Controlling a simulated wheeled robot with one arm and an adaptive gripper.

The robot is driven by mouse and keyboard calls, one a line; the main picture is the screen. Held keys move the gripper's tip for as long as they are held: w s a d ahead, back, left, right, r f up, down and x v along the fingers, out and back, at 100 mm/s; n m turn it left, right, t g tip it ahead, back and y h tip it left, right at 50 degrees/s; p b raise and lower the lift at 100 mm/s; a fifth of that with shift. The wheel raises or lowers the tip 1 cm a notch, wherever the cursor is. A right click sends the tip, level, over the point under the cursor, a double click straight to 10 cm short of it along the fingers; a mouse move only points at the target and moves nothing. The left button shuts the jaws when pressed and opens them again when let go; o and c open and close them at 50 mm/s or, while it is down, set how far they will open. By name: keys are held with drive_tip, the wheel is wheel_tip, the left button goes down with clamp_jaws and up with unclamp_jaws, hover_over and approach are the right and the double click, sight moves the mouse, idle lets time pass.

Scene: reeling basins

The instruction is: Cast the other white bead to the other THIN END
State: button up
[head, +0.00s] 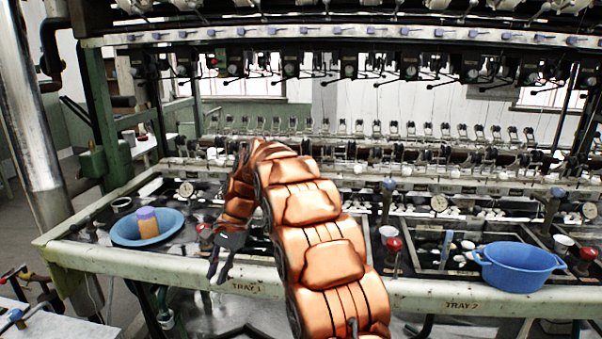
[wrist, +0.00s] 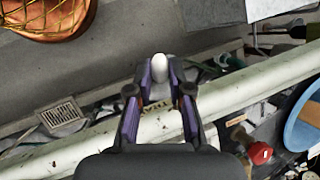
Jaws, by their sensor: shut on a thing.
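My gripper (head: 219,270) hangs just in front of the green-white front rail, near the TRAY 1 label. In the wrist view my gripper (wrist: 160,82) is shut on a white bead (wrist: 160,67), which shows between and just beyond the fingertips. The bead cannot be made out in the head view. Several other white bead-like pieces (head: 467,245) lie in the tray area behind the TRAY 2 label, left of the blue tub. I cannot read a THIN END marking in either view.
A blue dish (head: 172,222) with a tan and purple cylinder (head: 147,221) stands at left. A blue tub (head: 517,267) stands at right. Red knobs (head: 394,245) rise behind the front rail (head: 420,293). Reeling machinery fills the back. My arm covers the middle.

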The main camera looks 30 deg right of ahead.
wheel_tip(320, 180, up, 11)
drive_tip(key=p, duration=0.9)
drive_tip(key=d+f+m+t+h, duration=0.1)
drive_tip(key=d+f+m+t, duration=0.3)
drive_tip(key=d, duration=0.6)
drive_tip(key=d+f+m, duration=0.2)
drive_tip(key=d+m, duration=0.3)
drive_tip(key=d, duration=0.5)
drive_tip(key=s+d+f+m+h, duration=0.1)
drive_tip(key=s+d+m, duration=0.3)
drive_tip(key=d, duration=0.3)
drive_tip(key=s+d+f+m+t+h, duration=0.1)
drive_tip(key=s+d+f+m+h, duration=0.1)
drive_tip(key=d, duration=0.6)
drive_tip(key=s+d+f+m+h, duration=0.1)
drive_tip(key=s+d+m, duration=0.4)
drive_tip(key=s+d, duration=0.1)
drive_tip(key=shift+d+f+m+t, duration=0.3)
drive_tip(key=shift+d+f+t, duration=0.1)
drive_tip(key=shift+d, duration=0.5)
